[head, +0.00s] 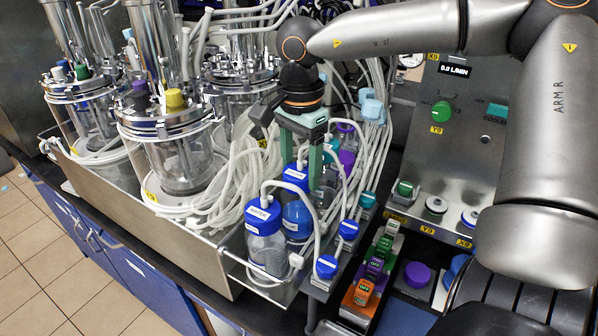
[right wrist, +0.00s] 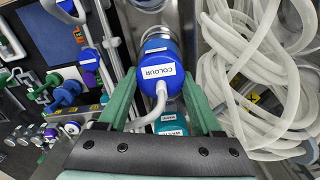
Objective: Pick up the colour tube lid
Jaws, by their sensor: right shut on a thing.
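The colour tube lid (right wrist: 158,72) is blue, carries a white label reading COLOUR, and has a white hose coming out of it. In the right wrist view it sits between the two green fingers of my right gripper (right wrist: 160,85), which is shut on it. Part of the vessel shows beyond the lid. In the head view my right gripper (head: 304,160) points down among the bottles at the rack, and its fingers partly hide what it holds. My left gripper is not in view.
A clear bottle with a blue WATER lid (head: 263,216) stands in front of the gripper. White hoses (head: 238,185) crowd its left side. A steel panel with a green knob (head: 442,112) is at the right. Coloured switches (head: 373,268) line the front right.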

